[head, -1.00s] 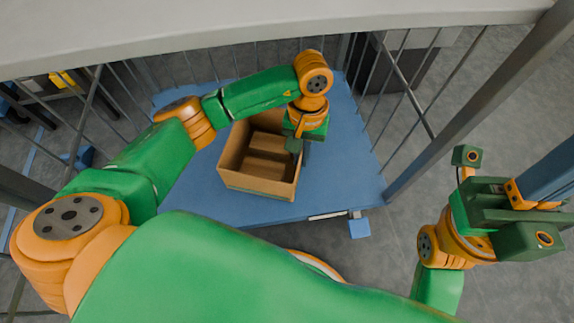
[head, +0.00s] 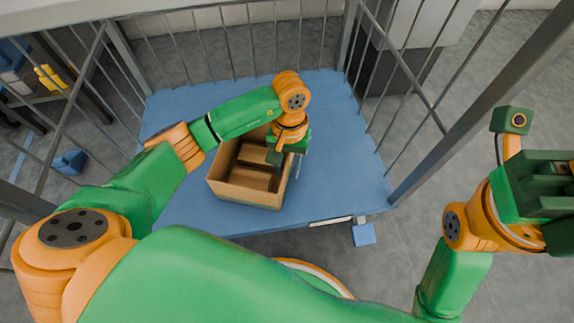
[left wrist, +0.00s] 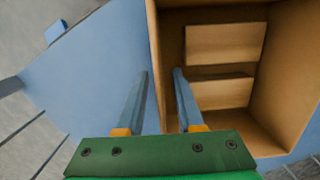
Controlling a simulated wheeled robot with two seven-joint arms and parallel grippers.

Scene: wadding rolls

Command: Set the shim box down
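The shim box (head: 243,191) is an open-topped brown box on the blue platform (head: 340,150) of a caged trolley. It looks level and resting there. Its inside also shows in the left wrist view (left wrist: 285,75), with two lighter tan blocks (left wrist: 225,45) in it. My left gripper (head: 277,161) is at the box's right side. In the left wrist view its two fingers (left wrist: 161,72) straddle the box wall, one outside and one inside, with a gap visible. The finger ends are low along the wall. My right gripper (head: 545,195) is at the right edge, its fingers cut off.
Grey bar sides (head: 230,50) enclose the platform at the back, left and right. A thick grey post (head: 450,125) stands at its right front. The platform is bare behind and to the right of the box. Dark equipment stands behind the right bars.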

